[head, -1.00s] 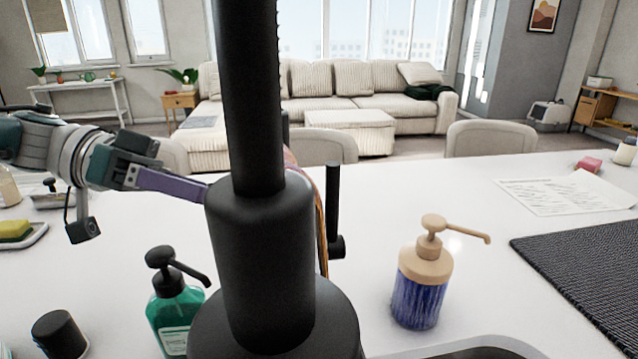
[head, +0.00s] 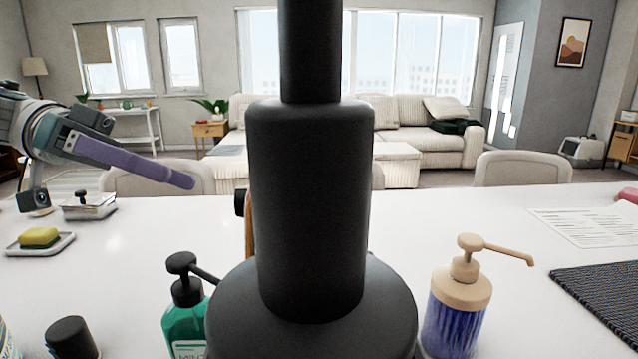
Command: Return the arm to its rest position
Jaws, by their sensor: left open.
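My left arm comes in from the left edge of the head view. Its gripper (head: 185,180), with purple fingers seen side-on, is open and points right. It is raised above the far left part of the white counter, and nothing shows held in it. The fingertips are clear of the black faucet. My right gripper is not in view.
A yellow sponge (head: 39,237) lies on a dish at left. A dark mat (head: 605,295) lies right.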

